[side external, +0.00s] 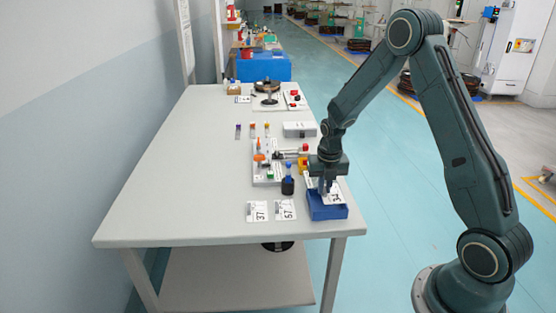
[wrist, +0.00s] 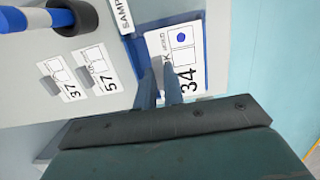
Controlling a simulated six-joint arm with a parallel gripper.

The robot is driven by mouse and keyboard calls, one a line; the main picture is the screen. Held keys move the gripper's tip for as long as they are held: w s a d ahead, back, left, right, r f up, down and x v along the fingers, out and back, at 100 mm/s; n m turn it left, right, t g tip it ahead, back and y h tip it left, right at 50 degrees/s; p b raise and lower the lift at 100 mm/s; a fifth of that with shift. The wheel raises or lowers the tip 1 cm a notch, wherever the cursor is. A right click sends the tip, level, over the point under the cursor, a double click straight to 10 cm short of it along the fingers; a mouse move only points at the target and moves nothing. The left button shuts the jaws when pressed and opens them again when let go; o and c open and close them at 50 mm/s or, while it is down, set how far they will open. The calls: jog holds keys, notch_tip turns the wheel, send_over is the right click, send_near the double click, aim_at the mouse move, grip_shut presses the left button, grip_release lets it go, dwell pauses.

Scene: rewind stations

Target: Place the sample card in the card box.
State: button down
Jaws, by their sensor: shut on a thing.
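The sample card (wrist: 185,45), white with "34" and a blue dot, is in my gripper (wrist: 162,72), whose fingers close on its near edge. In the side external view, the card (side external: 334,199) shows below my gripper (side external: 325,188), over the blue card box (side external: 328,213). The card's lower part seems to be at or inside the box opening; its exact depth cannot be told. In the wrist view, the box's blue wall (wrist: 139,47) shows at the card's left, and the card covers most of the opening.
Two other cards, "37" (side external: 257,211) and "57" (side external: 285,210), lie flat left of the box. A board with coloured parts (side external: 262,177) lies behind. The table's left side is clear.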

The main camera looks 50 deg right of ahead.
aim_at(324, 194)
jog(key=shift+s+a+f, duration=0.1)
jog(key=shift+f, duration=1.1)
jog(key=shift+s+a+f, duration=0.1)
jog(key=shift+f, duration=1.1)
jog(key=c, duration=1.5)
grip_release()
jog(key=shift+d, duration=0.1)
jog(key=shift+w+r, duration=0.1)
jog(key=shift+r, duration=0.1)
jog(key=shift+r, duration=0.7)
jog(key=r, duration=0.7)
jog(key=s+a+r, duration=0.1)
jog(key=r, duration=0.2)
jog(key=shift+r, duration=0.25)
